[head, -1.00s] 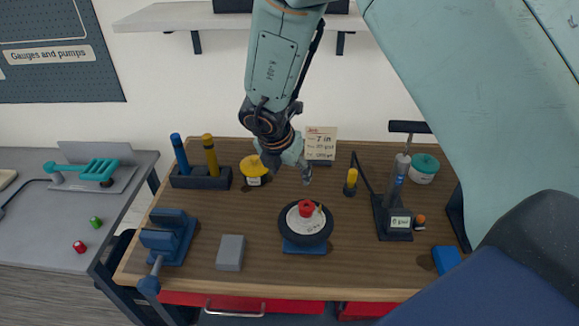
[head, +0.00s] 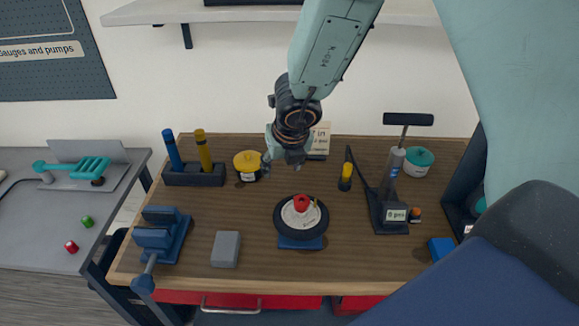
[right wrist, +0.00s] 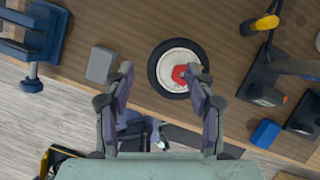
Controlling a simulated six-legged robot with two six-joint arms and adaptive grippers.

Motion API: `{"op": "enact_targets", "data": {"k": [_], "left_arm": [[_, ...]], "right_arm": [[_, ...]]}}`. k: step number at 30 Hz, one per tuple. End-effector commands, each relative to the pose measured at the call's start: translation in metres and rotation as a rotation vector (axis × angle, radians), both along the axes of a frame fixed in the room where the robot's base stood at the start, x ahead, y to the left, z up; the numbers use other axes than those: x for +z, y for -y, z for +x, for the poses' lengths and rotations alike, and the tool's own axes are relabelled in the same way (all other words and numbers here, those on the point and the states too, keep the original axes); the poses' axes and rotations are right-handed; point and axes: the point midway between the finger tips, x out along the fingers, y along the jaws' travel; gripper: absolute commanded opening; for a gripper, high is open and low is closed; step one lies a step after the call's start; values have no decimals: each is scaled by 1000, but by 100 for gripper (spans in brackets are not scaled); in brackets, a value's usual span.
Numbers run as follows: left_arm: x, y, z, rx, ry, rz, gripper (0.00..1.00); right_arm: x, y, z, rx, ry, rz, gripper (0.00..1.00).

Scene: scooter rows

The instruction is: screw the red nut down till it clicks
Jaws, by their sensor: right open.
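The red nut (head: 301,203) sits at the centre of a small black-tyred wheel (head: 280,229) with a pale hub. The wheel lies flat on a blue stand (head: 300,243) on the wooden bench. My right gripper (head: 283,163) is open and empty, above the bench and behind the wheel in the head view. In the right wrist view, the open fingers of the gripper (right wrist: 160,73) frame part of the wheel (right wrist: 157,83), and the red nut (right wrist: 180,74) shows close to the right finger. The nut's threads are hidden. My left gripper is not in view.
A grey block (head: 226,249) and a blue vise (head: 160,238) stand left of the wheel. A pump (head: 391,190) and a blue block (head: 442,250) stand right. A yellow-topped tin (head: 247,163) and a yellow-handled tool (head: 346,176) stand behind. Bench around the wheel is clear.

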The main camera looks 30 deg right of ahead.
Motion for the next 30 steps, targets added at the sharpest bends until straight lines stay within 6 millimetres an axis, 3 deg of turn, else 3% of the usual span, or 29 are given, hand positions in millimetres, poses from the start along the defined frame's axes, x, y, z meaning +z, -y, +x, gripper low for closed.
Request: {"op": "enact_targets", "data": {"k": [4,8,18,24,30], "left_arm": [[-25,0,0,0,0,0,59],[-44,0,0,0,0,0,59],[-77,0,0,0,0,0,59],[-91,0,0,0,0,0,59],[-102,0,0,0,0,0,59]], "right_arm": [[-14,4,9,-4,30,9,55],[-14,4,32,140,96,-22,55],[-3,-23,71,837,248,-189,55],[-5,-35,67,1331,273,-333,55],[-14,-30,48,1837,226,-482,55]]}}
